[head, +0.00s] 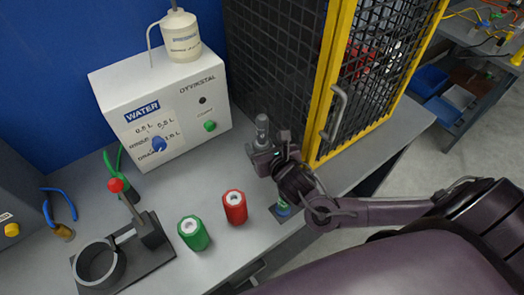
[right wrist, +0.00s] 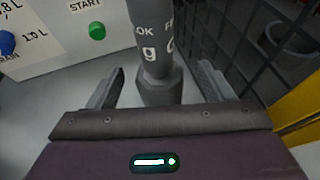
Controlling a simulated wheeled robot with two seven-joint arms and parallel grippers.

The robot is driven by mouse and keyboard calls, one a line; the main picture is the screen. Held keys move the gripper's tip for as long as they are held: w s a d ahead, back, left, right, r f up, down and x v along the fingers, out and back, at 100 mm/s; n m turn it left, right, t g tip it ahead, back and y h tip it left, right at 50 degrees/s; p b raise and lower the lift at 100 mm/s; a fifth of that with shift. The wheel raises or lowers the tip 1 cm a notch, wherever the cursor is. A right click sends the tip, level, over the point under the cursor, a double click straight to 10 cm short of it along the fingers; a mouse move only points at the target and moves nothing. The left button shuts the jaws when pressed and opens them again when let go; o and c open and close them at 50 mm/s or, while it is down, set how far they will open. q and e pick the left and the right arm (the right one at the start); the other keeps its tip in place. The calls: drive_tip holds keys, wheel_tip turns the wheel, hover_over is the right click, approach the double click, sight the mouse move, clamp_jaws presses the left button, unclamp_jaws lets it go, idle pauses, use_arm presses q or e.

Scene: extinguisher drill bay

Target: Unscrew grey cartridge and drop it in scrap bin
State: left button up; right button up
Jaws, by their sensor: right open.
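The grey cartridge (head: 262,128) stands out above my right gripper (head: 272,153) in the head view. In the right wrist view its dark grey body (right wrist: 152,38), with partly visible white lettering, narrows to a lower end between the fingers. My right gripper (right wrist: 160,88) is open, with a gap on both sides of the cartridge. The cartridge's lower end and whatever bears it are hidden in the head view. No scrap bin can be named for sure; a dark round container (right wrist: 290,38) shows behind the mesh. My left gripper is not in view.
A red cylinder (head: 235,207) and a green cylinder (head: 193,233) stand nearer the front, beside a black ring fixture (head: 100,264). A yellow-framed mesh cage (head: 327,90) rises close to my right gripper.

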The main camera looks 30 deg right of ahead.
drive_tip(key=shift+x, duration=1.4)
clamp_jaws()
drive_tip(key=shift+w+r, duration=0.1)
drive_tip(key=shift+r, duration=0.1)
